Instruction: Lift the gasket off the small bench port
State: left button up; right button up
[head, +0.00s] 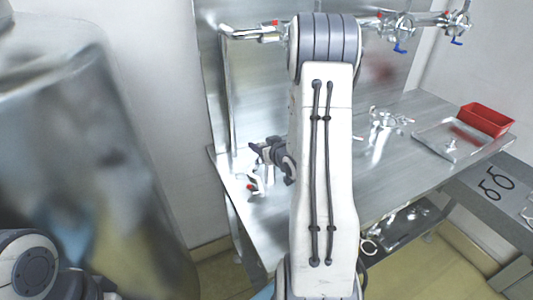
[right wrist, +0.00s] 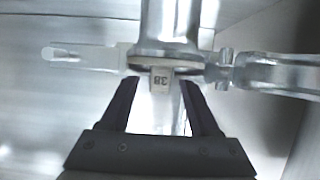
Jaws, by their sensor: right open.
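In the right wrist view a shiny metal port (right wrist: 170,22) runs up from a flanged joint. A pale tab (right wrist: 161,78) with characters like "38" sticks out of the joint; it looks like the gasket's tab, and any ring behind it is hidden. My right gripper (right wrist: 162,88) is open, with one dark finger on each side of the tab and a gap to it. In the head view my right gripper (head: 264,152) is small beside the bench's left-end fittings (head: 256,184), partly hidden by my arm. My left gripper is not clearly in view.
The steel bench (head: 375,175) carries another fitting (head: 384,118), a metal tray (head: 450,140) and a red bin (head: 487,119). Valved pipes (head: 397,25) cross the back panel. Two dark rings (head: 492,188) lie on a grey surface at right. A blurred metal body (head: 70,150) fills the left.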

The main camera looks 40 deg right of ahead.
grip_shut()
